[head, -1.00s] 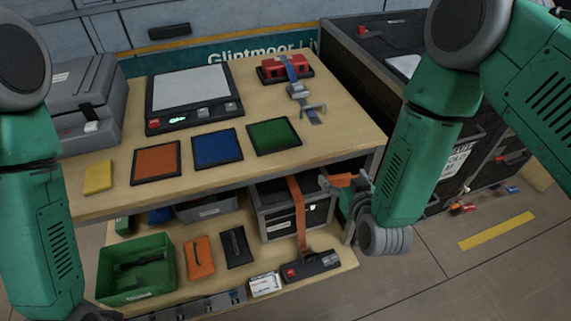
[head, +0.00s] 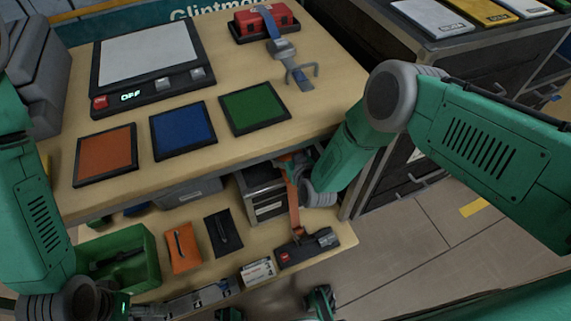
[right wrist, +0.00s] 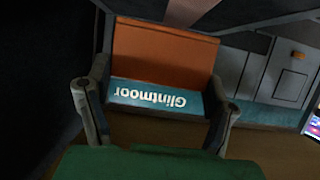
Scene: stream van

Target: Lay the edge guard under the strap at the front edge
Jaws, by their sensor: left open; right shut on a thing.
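My right gripper (right wrist: 160,110) is shut on the orange edge guard (right wrist: 165,55), which spans between its fingers in the right wrist view. In the head view this gripper (head: 299,166) is beside the upper part of the orange strap (head: 293,208), just below the bench's front edge. The guard is mostly hidden there; I cannot tell whether it touches the strap.
The bench top (head: 210,158) above holds a display pad (head: 150,57), coloured panels and a red-and-black clamp block (head: 262,25). On the lower shelf stand a green bin (head: 152,255), orange and dark pouches and a small white box (head: 257,271). Open floor lies to the right.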

